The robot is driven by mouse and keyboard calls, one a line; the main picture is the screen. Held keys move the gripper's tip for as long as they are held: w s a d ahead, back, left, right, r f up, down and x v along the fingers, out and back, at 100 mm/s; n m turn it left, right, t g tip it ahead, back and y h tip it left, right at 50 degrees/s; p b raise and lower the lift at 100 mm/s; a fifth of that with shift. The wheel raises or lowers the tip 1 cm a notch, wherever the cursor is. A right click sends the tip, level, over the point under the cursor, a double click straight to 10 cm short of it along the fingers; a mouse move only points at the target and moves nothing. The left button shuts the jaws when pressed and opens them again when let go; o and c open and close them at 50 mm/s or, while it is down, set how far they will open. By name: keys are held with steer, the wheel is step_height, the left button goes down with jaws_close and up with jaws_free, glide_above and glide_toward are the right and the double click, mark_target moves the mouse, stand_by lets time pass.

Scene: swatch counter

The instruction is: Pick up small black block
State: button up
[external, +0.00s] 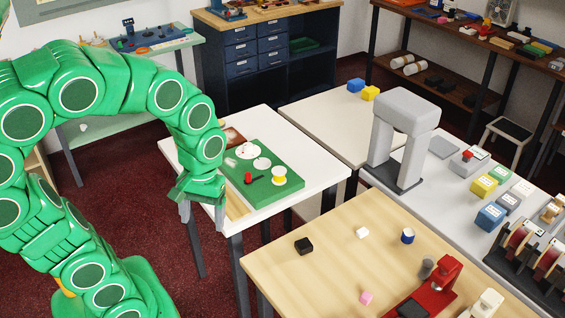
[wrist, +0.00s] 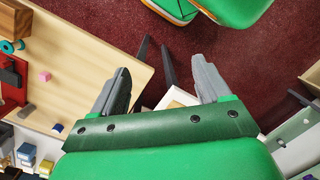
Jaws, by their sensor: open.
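The small black block (external: 304,245) lies on the light wooden table (external: 300,280), near its left corner in the external view. I cannot make it out in the wrist view, where my gripper covers part of that table. My gripper (external: 203,213) is open and empty. It points down at the near left edge of the white table, to the left of the black block and well apart from it. In the wrist view, its two grey fingers (wrist: 165,72) are spread with nothing held between them.
A white block (external: 362,232), a pink block (external: 366,297) and a blue-and-white cylinder (external: 407,236) share the wooden table with a red machine (external: 440,285). A green board (external: 262,190) lies on the white table. A grey arch (external: 405,115) stands behind. Space around the black block is clear.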

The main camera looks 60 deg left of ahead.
steer(key=w+f+n, duration=0.3)
steer(key=w+n, duration=0.4)
steer(key=w+f+n, duration=0.3)
steer(key=w+n, duration=0.3)
steer(key=w, duration=0.2)
steer(key=n+t, duration=0.2)
steer(key=n, duration=1)
glide_toward(302, 244)
steer(key=shift+s+d+f, duration=0.1)
steer(key=shift+s+f, duration=0.1)
steer(key=shift+f, duration=0.15)
steer(key=shift+w+d+f+n, duration=0.2)
steer(key=shift+w+f+n, duration=0.1)
steer(key=shift+f, duration=0.45)
steer(key=shift+w+a+f, duration=0.1)
steer(key=shift+f, duration=3.5)
steer(key=c, duration=1.1)
